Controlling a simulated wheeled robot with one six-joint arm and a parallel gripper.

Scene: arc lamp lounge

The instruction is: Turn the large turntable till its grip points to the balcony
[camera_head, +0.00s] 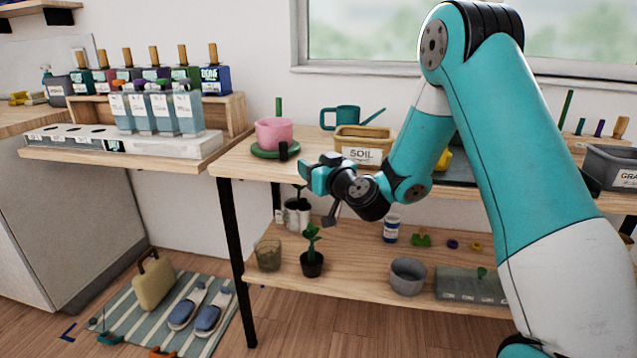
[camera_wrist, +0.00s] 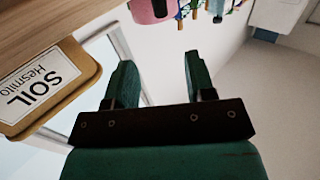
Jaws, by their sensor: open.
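A green turntable disc (camera_head: 262,147) lies on the wooden bench top, with a pink pot (camera_head: 275,133) standing on it. A short black upright grip (camera_head: 283,151) sits at its near right edge, facing the bench front. My gripper (camera_head: 312,174) is open and empty, just right of the grip and in front of the bench edge, apart from the turntable. In the wrist view my gripper's two green fingers (camera_wrist: 157,75) are spread, with the pink pot (camera_wrist: 150,10) cut off beyond them. The turntable is not clearly visible there. I cannot identify the balcony.
A box labelled SOIL (camera_head: 362,146) stands right of the pot, with a teal watering can (camera_head: 345,117) behind. A raised shelf with several bottles (camera_head: 160,110) is at left. The lower shelf (camera_head: 340,275) holds pots and a plant. A window (camera_head: 370,40) is behind.

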